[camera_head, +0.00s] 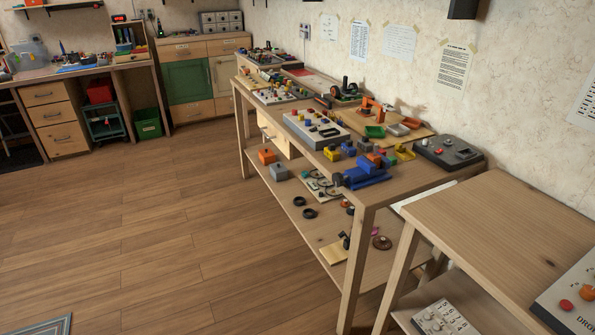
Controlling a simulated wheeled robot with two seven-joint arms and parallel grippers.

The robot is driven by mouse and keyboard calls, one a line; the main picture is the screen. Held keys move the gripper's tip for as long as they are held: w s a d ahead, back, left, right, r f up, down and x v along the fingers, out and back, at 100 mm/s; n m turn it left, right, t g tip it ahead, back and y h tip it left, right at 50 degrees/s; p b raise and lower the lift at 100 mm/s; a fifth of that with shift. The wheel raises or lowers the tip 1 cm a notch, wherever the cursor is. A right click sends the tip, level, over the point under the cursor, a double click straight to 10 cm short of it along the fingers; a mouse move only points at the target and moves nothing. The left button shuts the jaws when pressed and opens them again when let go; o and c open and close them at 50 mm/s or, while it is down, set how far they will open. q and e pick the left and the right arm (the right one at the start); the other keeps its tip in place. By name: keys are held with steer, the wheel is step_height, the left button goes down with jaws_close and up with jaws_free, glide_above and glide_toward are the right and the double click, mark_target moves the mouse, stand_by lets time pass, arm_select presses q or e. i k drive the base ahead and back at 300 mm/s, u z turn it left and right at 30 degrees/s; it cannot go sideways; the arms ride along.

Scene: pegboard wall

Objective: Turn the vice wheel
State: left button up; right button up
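A blue vice (364,174) sits at the near front corner of the long wooden workbench (352,198), on the right half of the view. A small dark round part (338,181) shows at its left end, at the bench's front edge; it may be the vice wheel, but it is too small to tell. Neither of my grippers is in view, and nothing of mine touches the vice.
Coloured blocks (333,153) and a grey pegged board (305,128) lie beside the vice. A dark control box (447,151) sits behind it on the right. A second wooden table (490,222) stands nearer on the right. The wooden floor (150,240) left of the bench is clear.

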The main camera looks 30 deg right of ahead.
mark_target(337, 180)
steer(key=i, duration=3.3)
steer(key=z, duration=3.15)
